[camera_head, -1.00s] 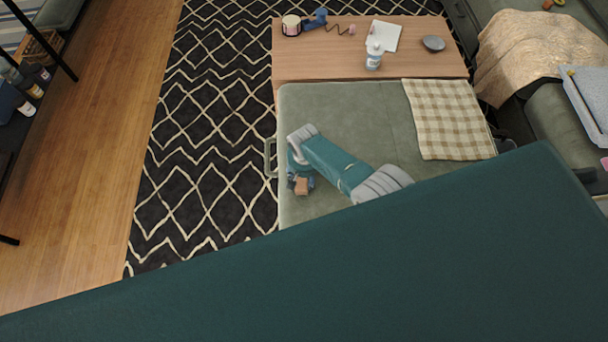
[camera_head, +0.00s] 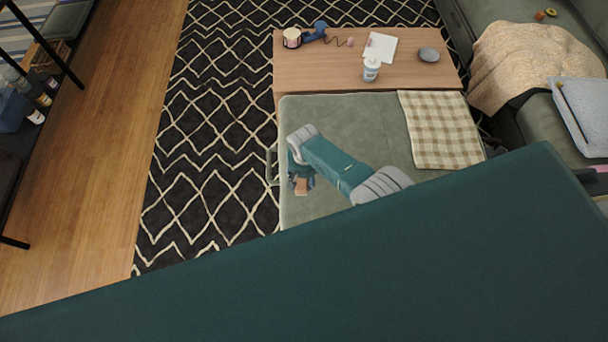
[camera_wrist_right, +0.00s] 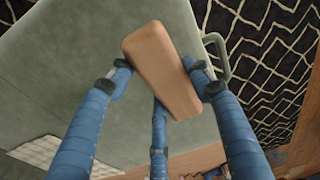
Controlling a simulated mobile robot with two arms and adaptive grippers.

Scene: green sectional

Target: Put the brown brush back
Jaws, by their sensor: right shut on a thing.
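The brown brush (camera_wrist_right: 163,68) shows in the right wrist view as a tan, block-shaped body between the blue fingers of my right gripper (camera_wrist_right: 160,85). The fingers are shut on it, touching its two sides. Any bristles are hidden. In the head view my right gripper (camera_head: 300,180) hangs over the left part of the green ottoman, and a small end of the brush (camera_head: 302,187) shows below it. Whether the brush touches the ottoman cannot be told. My left gripper is not in view.
The green ottoman (camera_head: 350,125) carries a checkered cloth (camera_head: 440,130). Behind it a wooden table (camera_head: 320,75) holds a white bottle (camera_head: 371,70), a jar (camera_head: 292,38), paper (camera_head: 380,47) and a grey stone-like object (camera_head: 429,54). A sofa stands right. Patterned rug and wood floor lie clear left.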

